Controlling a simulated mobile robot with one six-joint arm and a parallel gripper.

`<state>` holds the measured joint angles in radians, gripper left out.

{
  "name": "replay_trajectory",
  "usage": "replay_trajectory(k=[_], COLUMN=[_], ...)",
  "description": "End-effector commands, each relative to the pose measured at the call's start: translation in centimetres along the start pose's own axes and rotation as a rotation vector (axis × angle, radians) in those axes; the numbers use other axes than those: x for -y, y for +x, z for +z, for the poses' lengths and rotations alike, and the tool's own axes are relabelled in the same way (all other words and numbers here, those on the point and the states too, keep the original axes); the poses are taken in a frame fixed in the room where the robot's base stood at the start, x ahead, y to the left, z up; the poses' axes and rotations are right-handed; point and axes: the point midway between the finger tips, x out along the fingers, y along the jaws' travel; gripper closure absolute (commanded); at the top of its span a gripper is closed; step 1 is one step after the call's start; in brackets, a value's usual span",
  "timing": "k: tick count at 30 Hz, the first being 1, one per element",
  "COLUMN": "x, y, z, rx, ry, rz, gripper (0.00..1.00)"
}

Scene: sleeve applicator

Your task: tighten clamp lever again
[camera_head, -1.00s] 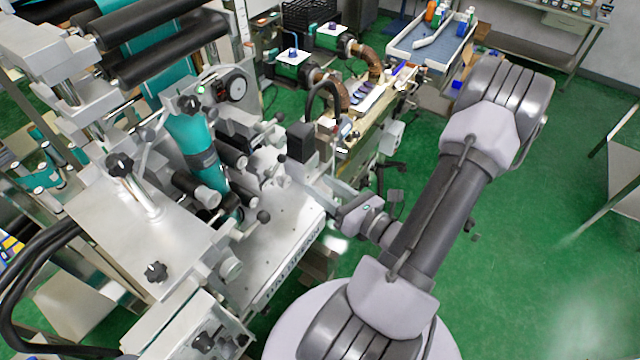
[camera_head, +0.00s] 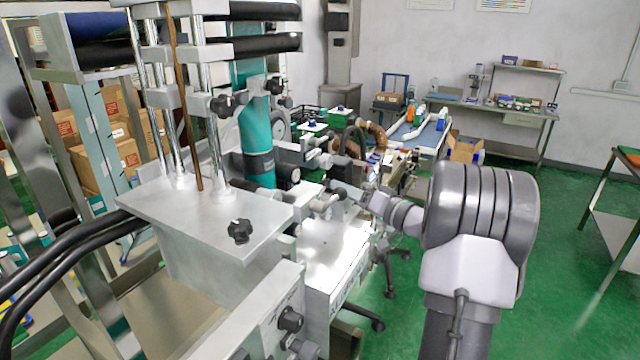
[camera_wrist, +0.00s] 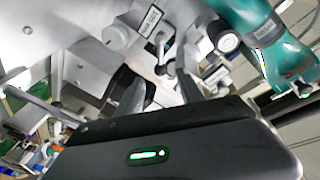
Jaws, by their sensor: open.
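My gripper (camera_wrist: 162,95) is open in the wrist view, its two fingers reaching toward the machine's metal face. A small dark-ended lever (camera_wrist: 161,42), which looks like the clamp lever, shows just beyond the fingertips, roughly in line with the gap. I cannot tell whether the fingers touch it. In the head view my gripper (camera_head: 347,187) is at the sleeve applicator's working side, small and partly lost among the parts. Ball-ended levers (camera_head: 338,193) sit close to it there. Which of these is the clamp lever is unclear in that view.
A teal cylinder (camera_head: 256,140) stands behind the levers and also fills the upper right of the wrist view (camera_wrist: 265,45). A metal housing with a black star knob (camera_head: 238,230) stands at front left. Green floor (camera_head: 570,270) is open to the right.

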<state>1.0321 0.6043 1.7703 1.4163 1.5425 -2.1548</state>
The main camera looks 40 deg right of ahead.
Motion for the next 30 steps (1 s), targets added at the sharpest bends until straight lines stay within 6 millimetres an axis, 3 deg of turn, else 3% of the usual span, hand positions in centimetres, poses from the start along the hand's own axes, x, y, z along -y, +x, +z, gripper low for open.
replay_trajectory(k=[3,9,15,23,26,30], x=[0.1,0.0,-0.1,-0.1,-0.1,-0.1], y=[3.3,7.3,9.1,9.3,9.3,9.3], z=[0.0,0.1,0.1,0.1,0.1,0.1], rx=[0.002,0.001,0.000,0.000,0.000,0.000], ry=[0.001,0.002,0.003,0.003,0.004,0.004], rz=[-0.002,0.000,0.001,0.001,0.001,0.001], gripper=[0.56,0.56,0.56,0.56,0.69,0.97])
